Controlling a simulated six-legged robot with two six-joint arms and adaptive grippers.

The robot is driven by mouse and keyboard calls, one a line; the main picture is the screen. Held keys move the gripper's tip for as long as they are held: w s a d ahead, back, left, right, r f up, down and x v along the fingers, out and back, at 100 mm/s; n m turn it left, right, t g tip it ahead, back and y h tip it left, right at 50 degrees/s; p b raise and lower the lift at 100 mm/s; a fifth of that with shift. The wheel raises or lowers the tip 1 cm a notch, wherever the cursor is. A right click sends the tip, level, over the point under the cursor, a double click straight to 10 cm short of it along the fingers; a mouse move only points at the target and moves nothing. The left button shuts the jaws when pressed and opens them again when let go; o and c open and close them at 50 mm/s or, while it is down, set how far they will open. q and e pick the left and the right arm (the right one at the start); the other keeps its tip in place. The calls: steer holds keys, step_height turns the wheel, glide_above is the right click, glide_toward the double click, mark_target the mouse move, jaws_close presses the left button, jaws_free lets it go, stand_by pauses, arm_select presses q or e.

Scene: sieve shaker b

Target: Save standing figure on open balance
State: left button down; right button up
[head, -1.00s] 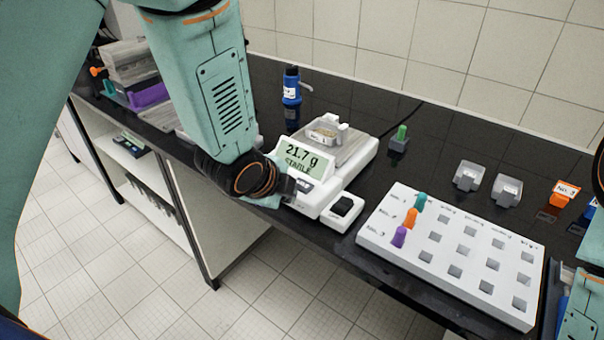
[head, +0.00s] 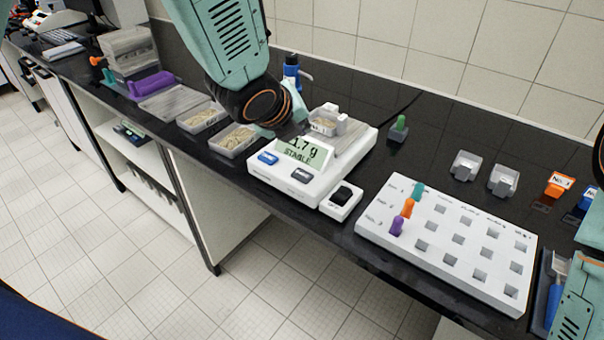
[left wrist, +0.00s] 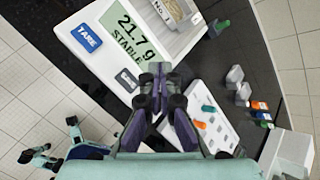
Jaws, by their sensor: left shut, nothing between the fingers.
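The white balance (head: 285,183) stands on the black bench. Its pan holds a small tray with pale contents (head: 324,122). In the left wrist view its display (left wrist: 130,33) reads 21.7 g, STABLE; in the head view my gripper hides part of the figure. A blue TARE button (left wrist: 86,38) and a grey button (left wrist: 127,80) are on its front panel, both uncovered in the head view. My left gripper (head: 293,129) is shut and empty, above the balance by the display, apart from the buttons. It also shows in the left wrist view (left wrist: 155,72). My right gripper is not seen.
A small white unit with a black top (head: 342,196) sits beside the balance. A white board (head: 450,240) with square holes holds teal, orange and purple pegs. Trays of pale material (head: 233,140) stand left of the balance.

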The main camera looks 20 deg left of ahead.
arm_select(q)
steer(key=b, duration=0.5)
glide_above(300, 176)
step_height(300, 176, down, 6)
steer(key=shift+f, duration=0.15)
steer(key=shift+f+b, duration=1.2)
steer(key=shift+b, duration=0.05)
steer(key=shift+f+b, duration=0.45)
steer(key=shift+b, duration=0.1)
steer(key=shift+f+b, duration=0.45)
steer(key=shift+b, duration=0.15)
stand_by(0.8)
steer(key=shift+r, duration=0.1)
steer(key=shift+r+p, duration=0.75)
steer(key=shift+r, duration=0.1)
